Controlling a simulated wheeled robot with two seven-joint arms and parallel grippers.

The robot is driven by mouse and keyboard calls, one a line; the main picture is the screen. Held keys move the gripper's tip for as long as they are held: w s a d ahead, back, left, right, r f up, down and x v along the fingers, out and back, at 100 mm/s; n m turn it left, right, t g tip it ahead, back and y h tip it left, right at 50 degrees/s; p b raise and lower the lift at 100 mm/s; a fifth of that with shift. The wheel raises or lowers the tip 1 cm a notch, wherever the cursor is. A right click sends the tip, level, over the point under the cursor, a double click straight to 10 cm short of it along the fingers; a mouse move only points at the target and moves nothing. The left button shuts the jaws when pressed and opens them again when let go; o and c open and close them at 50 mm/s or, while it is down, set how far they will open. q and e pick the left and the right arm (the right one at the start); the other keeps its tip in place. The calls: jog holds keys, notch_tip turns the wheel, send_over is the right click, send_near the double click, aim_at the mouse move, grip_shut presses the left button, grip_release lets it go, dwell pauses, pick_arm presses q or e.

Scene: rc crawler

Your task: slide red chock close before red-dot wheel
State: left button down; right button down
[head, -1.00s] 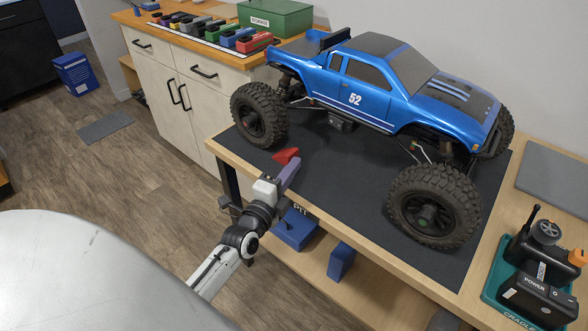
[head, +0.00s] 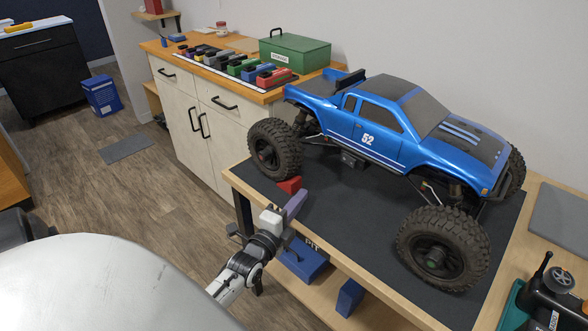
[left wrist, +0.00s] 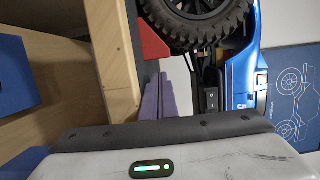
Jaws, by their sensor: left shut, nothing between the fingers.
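The red chock (head: 290,185) lies on the dark mat (head: 335,215), close to the lower right side of the truck's rear near wheel (head: 284,145), which has a reddish hub dot. In the left wrist view the red chock (left wrist: 153,42) is right beside the tyre (left wrist: 200,22); whether they touch is unclear. My left gripper (head: 295,204) has purple fingers, shut and empty, with tips just on the near side of the chock. Its fingers also show in the left wrist view (left wrist: 159,97), pointing at the chock. My right gripper is not in view.
The blue truck (head: 375,125) stands on the mat, its front near wheel (head: 442,250) to the right. The mat between the wheels is clear. A controller cradle (head: 545,305) stands at the right. Blue boxes (head: 303,262) lie on the shelf below the bench.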

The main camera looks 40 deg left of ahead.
pick_arm(q)
jog(key=d, duration=0.2)
jog(key=shift+d+r+p, duration=0.3)
jog(key=shift+p, duration=0.1)
jog(key=v, duration=0.9)
jog(key=shift+s+f+b, duration=0.15)
jog(key=shift+s+b, duration=0.15)
jog(key=shift+s, duration=0.15)
